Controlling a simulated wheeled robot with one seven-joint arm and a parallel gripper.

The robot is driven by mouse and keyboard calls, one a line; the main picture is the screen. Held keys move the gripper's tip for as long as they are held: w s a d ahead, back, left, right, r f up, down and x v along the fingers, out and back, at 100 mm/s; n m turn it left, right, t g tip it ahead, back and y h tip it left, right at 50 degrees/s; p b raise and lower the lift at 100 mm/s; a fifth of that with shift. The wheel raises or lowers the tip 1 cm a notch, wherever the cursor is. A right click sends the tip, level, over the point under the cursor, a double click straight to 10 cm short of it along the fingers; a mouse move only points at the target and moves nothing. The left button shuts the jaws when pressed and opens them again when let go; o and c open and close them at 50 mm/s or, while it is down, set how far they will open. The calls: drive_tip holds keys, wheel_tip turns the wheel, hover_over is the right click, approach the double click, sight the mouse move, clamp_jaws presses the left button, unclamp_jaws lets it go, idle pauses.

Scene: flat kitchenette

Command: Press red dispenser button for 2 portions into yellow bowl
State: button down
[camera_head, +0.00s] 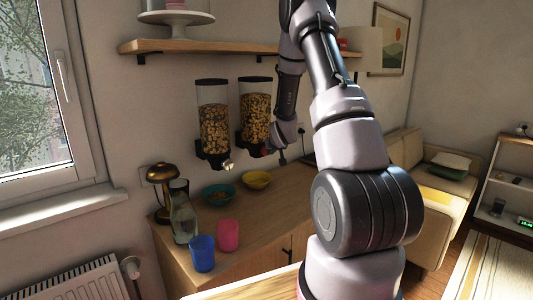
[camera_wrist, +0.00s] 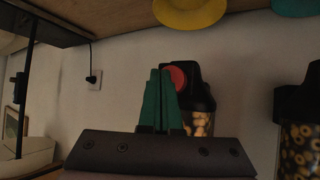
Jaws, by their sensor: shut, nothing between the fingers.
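The red button (camera_wrist: 177,77) is on the dark spout of the right cereal dispenser (camera_head: 255,103) on the wall. The wrist view is upside down, and that dispenser (camera_wrist: 199,105) hangs behind my fingers. My gripper (camera_wrist: 160,72) has green fingers shut together, with the tips overlapping the button's left side in the wrist view. I cannot tell whether they touch it. In the head view my gripper (camera_head: 271,152) is small and partly hidden by the spout and my arm. The yellow bowl (camera_head: 257,185) stands on the counter below the right dispenser. It also shows in the wrist view (camera_wrist: 190,17).
A second dispenser (camera_head: 213,116) hangs to the left, with a teal bowl (camera_head: 218,200) below it. A glass bottle (camera_head: 182,215), blue cup (camera_head: 202,255), pink cup (camera_head: 228,236) and brass lamp (camera_head: 160,173) stand left on the counter. A wooden shelf (camera_head: 215,44) is above.

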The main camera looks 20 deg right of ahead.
drive_tip(key=shift+w+a, duration=0.25)
drive_tip(key=shift+w, duration=0.45)
idle(1.1)
drive_tip(key=shift+s+d, duration=0.2)
drive_tip(key=shift+s, duration=0.3)
drive_tip(key=shift+s+d, duration=0.15)
drive_tip(key=shift+s, duration=0.35)
drive_tip(key=shift+s+d, duration=0.3)
drive_tip(key=shift+s, duration=0.5)
drive_tip(key=shift+s+d, duration=0.25)
drive_tip(key=shift+s, duration=0.5)
drive_tip(key=shift+s+d, duration=0.3)
drive_tip(key=shift+s, duration=0.5)
